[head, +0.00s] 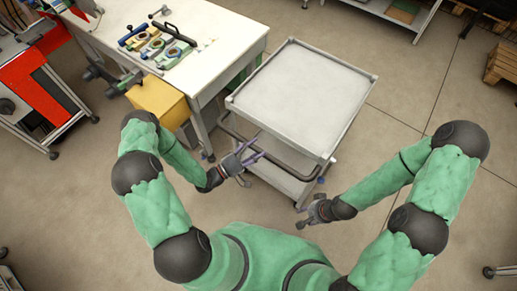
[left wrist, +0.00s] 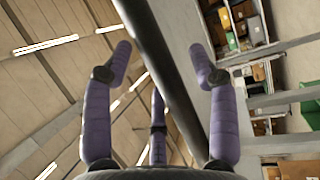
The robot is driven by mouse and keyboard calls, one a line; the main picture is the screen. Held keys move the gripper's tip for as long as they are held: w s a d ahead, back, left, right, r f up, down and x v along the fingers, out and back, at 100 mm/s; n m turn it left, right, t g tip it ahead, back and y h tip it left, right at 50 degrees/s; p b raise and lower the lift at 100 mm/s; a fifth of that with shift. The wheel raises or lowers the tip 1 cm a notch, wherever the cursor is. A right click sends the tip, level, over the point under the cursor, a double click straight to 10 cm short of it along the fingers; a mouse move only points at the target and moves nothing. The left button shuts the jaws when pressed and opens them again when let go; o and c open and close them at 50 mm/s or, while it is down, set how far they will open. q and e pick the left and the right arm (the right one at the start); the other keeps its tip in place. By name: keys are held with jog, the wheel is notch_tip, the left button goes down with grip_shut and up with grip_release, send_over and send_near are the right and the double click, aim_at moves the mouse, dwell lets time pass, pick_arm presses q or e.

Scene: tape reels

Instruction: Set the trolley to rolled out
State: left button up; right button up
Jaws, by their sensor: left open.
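The trolley (head: 322,48) is a light grey cart with a flat, empty top and a lower shelf, standing right of the workbench. Its dark push handle (head: 227,131) runs along the side facing me. My left gripper (head: 250,161) is at this handle, with its purple fingers open. In the left wrist view, the dark handle bar (left wrist: 150,45) passes between the spread fingers of the left gripper (left wrist: 160,62); I cannot tell if they touch it. My right gripper (head: 309,214) hangs near the trolley's lower right corner, apart from the handle; its fingers are too small to read.
A white workbench (head: 215,30) with tape reels (head: 155,46) stands left of the trolley, with a yellow box (head: 158,101) at its front. A red-sided bench (head: 38,90) is at far left. Pallets (head: 503,64) lie at the right. The floor right of the trolley is clear.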

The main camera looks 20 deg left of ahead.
pick_arm(q)
jog(key=shift+w+d+r, duration=0.1)
jog(key=shift+w+d, duration=0.25)
jog(key=shift+d, duration=0.05)
grip_shut()
jog(key=shift+w, duration=0.1)
